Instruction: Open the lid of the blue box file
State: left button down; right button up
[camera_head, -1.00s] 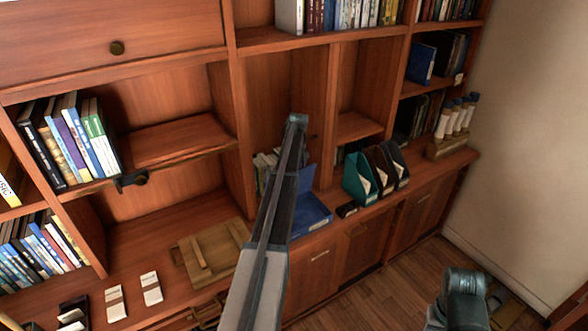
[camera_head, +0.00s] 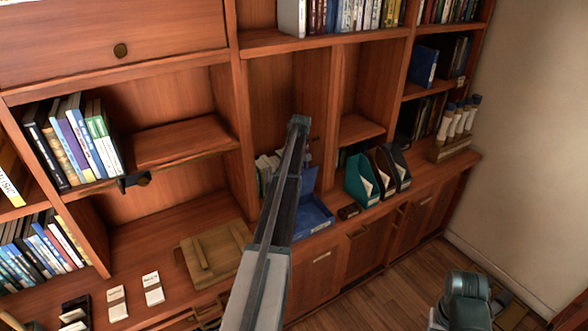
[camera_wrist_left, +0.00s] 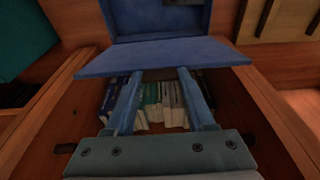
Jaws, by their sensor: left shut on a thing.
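The blue box file (camera_head: 314,219) stands on the wooden counter, beside the cubby. Its lid (camera_head: 309,179) is raised and stands steeply at the back of the box, partly hidden by my left arm. In the left wrist view the lid (camera_wrist_left: 165,57) is a wide blue panel across the fingertips, with the open box file (camera_wrist_left: 160,20) above it. My left gripper (camera_wrist_left: 158,72) is shut on the lid, one finger on each side of the middle. The head view hides this gripper behind its arm.
Books (camera_wrist_left: 155,103) stand in the cubby below the lid in the wrist view. A teal magazine file (camera_head: 361,180) and darker ones are to the right. The floor (camera_head: 385,290) at front right is mostly clear.

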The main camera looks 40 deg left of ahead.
pick_arm(q)
jog(key=shift+c, duration=1.2)
grip_release()
jog(key=shift+r, duration=0.15)
jog(key=p+v, duration=1.3)
jog(key=shift+r, duration=0.3)
jog(key=shift+d, duration=0.1)
